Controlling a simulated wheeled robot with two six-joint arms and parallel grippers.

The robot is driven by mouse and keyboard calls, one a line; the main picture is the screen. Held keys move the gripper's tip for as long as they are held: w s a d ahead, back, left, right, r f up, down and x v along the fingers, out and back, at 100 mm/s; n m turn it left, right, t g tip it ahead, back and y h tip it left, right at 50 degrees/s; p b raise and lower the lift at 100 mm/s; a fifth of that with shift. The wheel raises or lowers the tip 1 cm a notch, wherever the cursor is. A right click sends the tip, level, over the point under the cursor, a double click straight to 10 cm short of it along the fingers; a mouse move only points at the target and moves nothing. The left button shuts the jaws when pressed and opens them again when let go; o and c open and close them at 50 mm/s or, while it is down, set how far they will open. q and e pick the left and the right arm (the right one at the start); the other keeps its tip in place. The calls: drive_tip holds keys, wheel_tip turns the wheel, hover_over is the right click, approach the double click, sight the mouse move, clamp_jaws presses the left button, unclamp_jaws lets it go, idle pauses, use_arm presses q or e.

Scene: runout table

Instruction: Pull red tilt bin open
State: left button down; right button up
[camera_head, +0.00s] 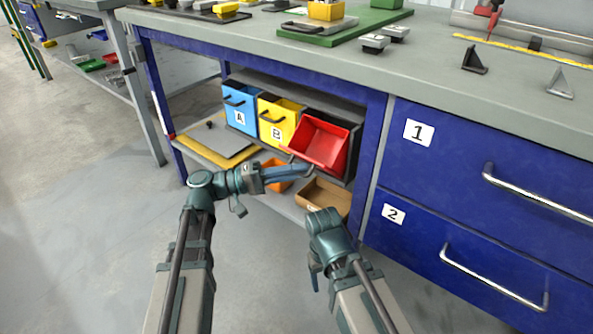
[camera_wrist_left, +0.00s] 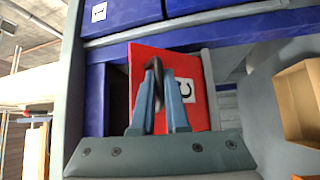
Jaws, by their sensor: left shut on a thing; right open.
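The red tilt bin (camera_head: 318,143) is tipped forward out of its frame under the bench, and its inside shows in the head view. In the left wrist view its red front (camera_wrist_left: 202,112) carries a white label C and a dark handle. My left gripper (camera_head: 306,170) reaches in from the left below the bin's front. In the left wrist view its blue fingers (camera_wrist_left: 160,92) are shut on the handle (camera_wrist_left: 157,75). My right gripper (camera_head: 314,277) hangs low in front of the bench, empty and apart from the bin; its fingers are small and partly hidden.
The blue bin A (camera_head: 238,105) and yellow bin B (camera_head: 276,121) stand left of the red bin. A cardboard box (camera_head: 322,198) and an orange bin (camera_head: 284,168) sit on the shelf below. Drawers with metal handles (camera_head: 490,275) are at right. The floor at left is clear.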

use_arm(q)
drive_tip(key=shift+f, duration=0.15)
idle(0.3)
drive_tip(key=c, duration=0.9)
unclamp_jaws()
drive_tip(key=shift+a, duration=0.1)
drive_tip(key=a, duration=0.4)
drive_tip(key=s+a+f+b, duration=0.1)
drive_tip(key=a, duration=0.4)
drive_tip(key=s+a+f+b, duration=0.1)
drive_tip(key=a, duration=0.3)
drive_tip(key=shift+a, duration=0.2)
drive_tip(key=shift+d, duration=0.1)
